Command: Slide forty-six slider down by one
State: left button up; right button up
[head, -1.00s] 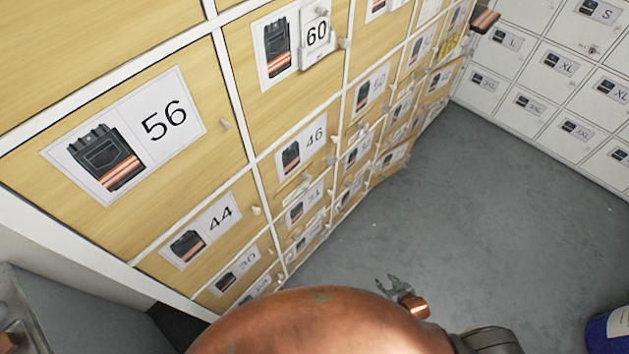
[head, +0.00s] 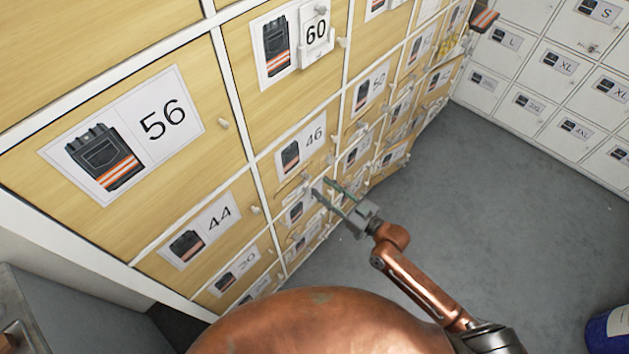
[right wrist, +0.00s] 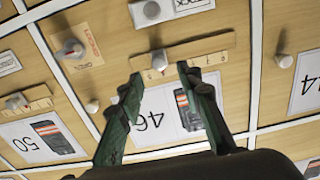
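The forty-six label (head: 303,146) is on a wooden drawer front in the middle of the head view. In the right wrist view the 46 label (right wrist: 165,115) appears upside down. The knob sits towards the strip's left end in that view. My right gripper (head: 323,188) is open, its fingers pointing at the strip below the label. In the wrist view its fingertips (right wrist: 159,73) lie either side of the knob; contact cannot be told. My left gripper is out of view.
Neighbouring fronts carry labels 56 (head: 165,118), 44 (head: 222,216) and 60 (head: 317,32), with protruding knobs. A similar slider strip (right wrist: 27,104) sits by the 50 label. White lockers (head: 540,70) stand at right. The grey floor (head: 500,230) is clear, except a blue container (head: 608,328).

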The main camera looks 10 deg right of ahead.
aim_at(310, 178)
jog(key=shift+x, duration=2.25)
jog(key=shift+c, duration=0.2)
grip_shut()
